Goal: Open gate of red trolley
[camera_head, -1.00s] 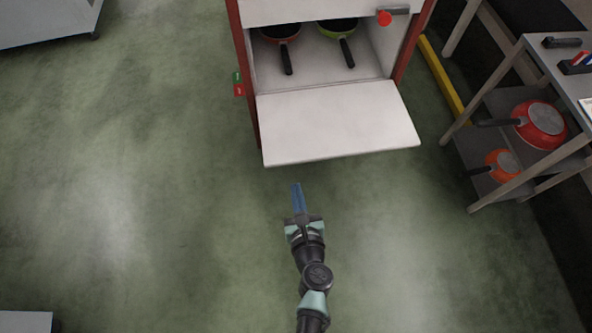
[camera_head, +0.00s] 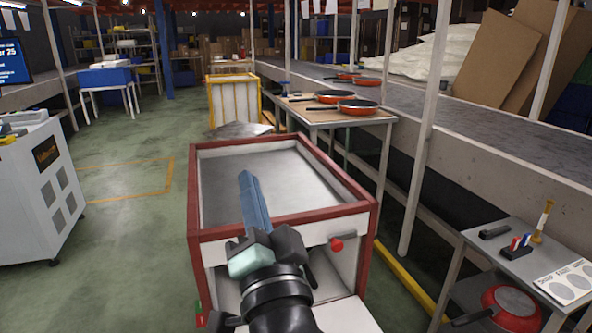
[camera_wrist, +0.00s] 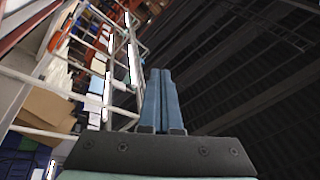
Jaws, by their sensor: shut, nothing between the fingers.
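The red trolley (camera_head: 281,228) stands in the middle of the head view, with a red frame, white panels and a bare grey top. Its gate (camera_head: 345,317) is a white flap that hangs open outward at the bottom of the picture, partly hidden by my arm. A red knob (camera_head: 337,244) sits on the front panel above the opening. My gripper (camera_head: 246,178) is raised in front of the trolley, its blue fingers shut and empty, pointing up. In the wrist view the fingers (camera_wrist: 161,75) lie together against a dark ceiling.
A table with pans (camera_head: 338,113) and a conveyor (camera_head: 460,140) stand right of the trolley. A small shelf table (camera_head: 520,255) is at front right. A white cabinet (camera_head: 35,190) is at left. Green floor (camera_head: 130,220) is clear between it and the trolley.

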